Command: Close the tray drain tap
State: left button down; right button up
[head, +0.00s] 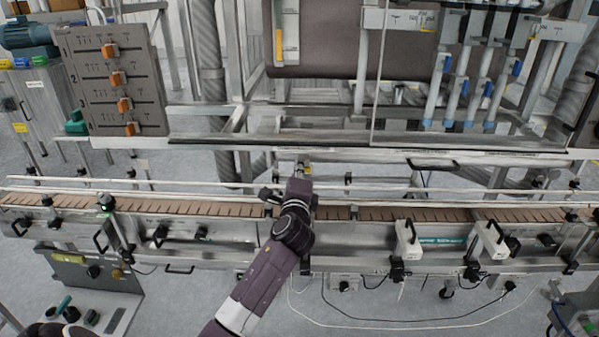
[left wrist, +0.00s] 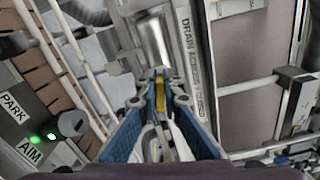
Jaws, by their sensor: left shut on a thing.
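The tray drain tap shows in the left wrist view as a narrow yellow lever (left wrist: 160,101) below a metal drain pipe (left wrist: 154,45). A label (left wrist: 188,50) beside the pipe reads "DRAIN ACROSS", with the rest hard to read. My left gripper (left wrist: 160,84) has its blue-sided fingers on both sides of the lever and is shut on it. In the head view my left gripper (head: 301,172) is at the middle of the machine, just above the conveyor, and it and the arm hide most of the tap. My right gripper is not in view.
The slatted conveyor (head: 400,213) with its guide rails runs across below the tap. A panel with orange levers (head: 112,80) stands at the left. Filling nozzles (head: 470,92) hang at the upper right. White bracketed units (head: 408,240) stand along the conveyor's front.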

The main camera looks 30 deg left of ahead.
pick_arm(q)
jog(key=shift+f+n+b, duration=0.25)
jog(key=shift+n+b, duration=0.2)
jog(key=shift+n, duration=0.75)
jog(key=c, duration=2.1)
grip_release()
jog(key=shift+s, duration=0.1)
jog(key=v, duration=1.2)
jog(key=shift+a, duration=0.1)
